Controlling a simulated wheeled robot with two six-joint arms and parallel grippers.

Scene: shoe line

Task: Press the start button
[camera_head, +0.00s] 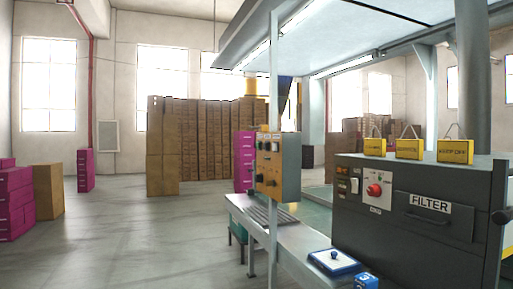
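No button marked start can be made out. An orange control box (290,172) with several dark knobs or buttons is fixed to a post in the middle. A dark grey cabinet (350,228) at the right has a white panel (386,192) with a round red control (374,190) and a few small switches at its upper left. Labels on both panels are too small to read. Neither of my grippers is in view.
A conveyor line (283,246) runs beside the cabinet. A blue-edged white tray (333,261) and a small blue block (366,281) are at its near end. Yellow signs (409,150) stand on the cabinet. Magenta boxes (15,203) and brown cartons (165,145) stand left; the left floor is open.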

